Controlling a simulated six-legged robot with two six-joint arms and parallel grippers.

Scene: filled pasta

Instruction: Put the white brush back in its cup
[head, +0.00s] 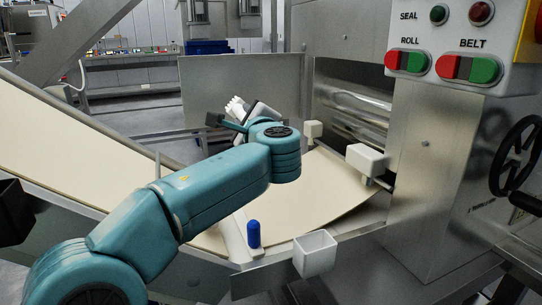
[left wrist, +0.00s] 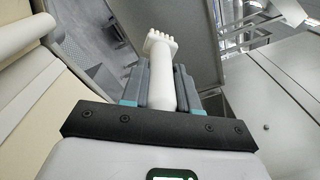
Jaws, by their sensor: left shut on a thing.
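The white brush (head: 236,107) is in my left gripper (head: 226,122), above the far side of the dough sheet in the head view. In the left wrist view the brush (left wrist: 161,75) lies lengthwise between the two grey fingers (left wrist: 160,85), which are shut on its handle. Its toothed white head points away from the gripper. A white square cup (head: 315,253) hangs at the machine's front edge, to the right of and nearer than the gripper. Its top is open and I see nothing standing in it. The brush is well apart from it. My right gripper is not in view.
A pale dough sheet (head: 325,190) runs under my left arm toward steel rollers (head: 350,108). White blocks (head: 366,159) stand near the rollers. A control panel (head: 455,45) and black handwheel (head: 517,165) are at the right.

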